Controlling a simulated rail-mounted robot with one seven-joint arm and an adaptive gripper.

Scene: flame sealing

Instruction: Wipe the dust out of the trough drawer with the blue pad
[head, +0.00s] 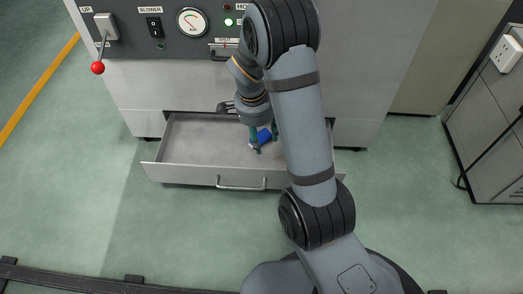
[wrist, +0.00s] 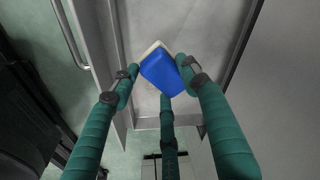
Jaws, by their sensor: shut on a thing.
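The trough drawer (head: 195,150) is pulled out low at the front of the grey machine, and its floor looks pale grey. My gripper (head: 258,138) is inside the drawer's outline, right of its middle, shut on the blue pad (head: 264,136). In the wrist view the blue pad (wrist: 163,72) has a whitish edge and sits between my green fingers (wrist: 160,85). The drawer floor (wrist: 190,25) shows behind it. I cannot tell whether the pad touches the floor. Dust is not clearly distinguishable. My arm hides the drawer's right part.
The drawer has a bar handle (head: 241,185) on its front. Above it is a panel with a red-knobbed lever (head: 98,67), a blower switch (head: 155,27) and a gauge (head: 192,21). A grey cabinet (head: 490,120) stands at the right. The green floor (head: 150,235) in front is clear.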

